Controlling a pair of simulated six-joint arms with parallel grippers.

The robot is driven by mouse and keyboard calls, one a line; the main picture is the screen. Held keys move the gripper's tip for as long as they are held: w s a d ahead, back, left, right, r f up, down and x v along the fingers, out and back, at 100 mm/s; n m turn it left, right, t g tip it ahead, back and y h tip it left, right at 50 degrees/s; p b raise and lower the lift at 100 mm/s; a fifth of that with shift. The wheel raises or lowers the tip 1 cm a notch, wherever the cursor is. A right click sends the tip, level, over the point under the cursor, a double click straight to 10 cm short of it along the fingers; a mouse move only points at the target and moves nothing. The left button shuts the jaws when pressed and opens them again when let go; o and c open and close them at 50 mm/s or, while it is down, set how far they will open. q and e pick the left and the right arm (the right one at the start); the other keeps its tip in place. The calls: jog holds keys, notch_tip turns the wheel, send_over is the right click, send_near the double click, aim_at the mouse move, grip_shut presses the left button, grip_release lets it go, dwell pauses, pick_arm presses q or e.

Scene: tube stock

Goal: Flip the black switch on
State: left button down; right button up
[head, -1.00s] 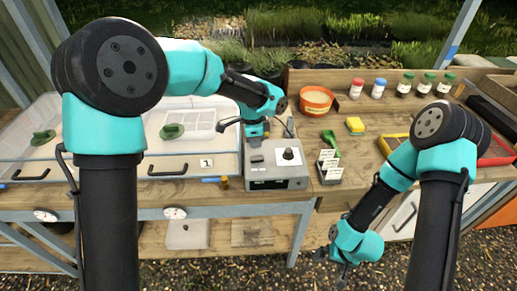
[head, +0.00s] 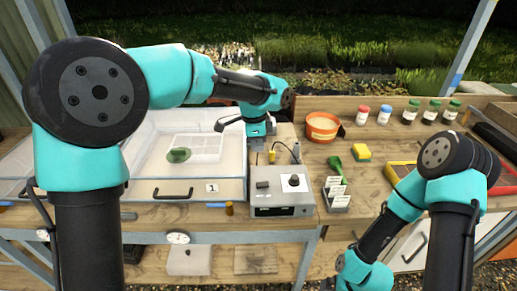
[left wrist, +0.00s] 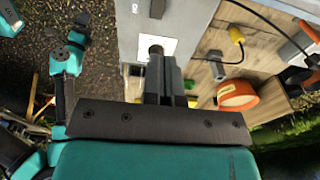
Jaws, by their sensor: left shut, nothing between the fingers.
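A grey control box (head: 283,204) stands on the bench at the middle. On its top are a black switch (head: 263,184) at the left and a black knob on a white plate (head: 294,181) at the right. Which way the switch is set I cannot tell. My left gripper (head: 258,142) is shut and empty, above and behind the box, apart from the switch. In the left wrist view its closed fingers (left wrist: 165,72) point toward the box (left wrist: 132,25), in front of the knob (left wrist: 155,50); the switch (left wrist: 157,8) is at the top edge. My right gripper is mostly cut off at the bottom.
A clear bin (head: 222,190) labelled 1 stands left of the box. A yellow plug (head: 272,157) and cable lie behind it.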

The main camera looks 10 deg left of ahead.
aim_at(263, 185)
pick_arm(q)
jog(key=shift+s+d+h, duration=0.2)
jog(key=shift+d+h, duration=0.2)
jog(key=shift+d, duration=0.2)
jog(key=f, duration=0.4)
jog(key=d+f, duration=0.1)
jog(key=f, duration=0.4)
jog(key=d+f, duration=0.1)
jog(key=f, duration=0.3)
jog(key=shift+w+d+f, duration=0.1)
jog(key=shift+w+f, duration=0.05)
jog(key=shift+f, duration=0.25)
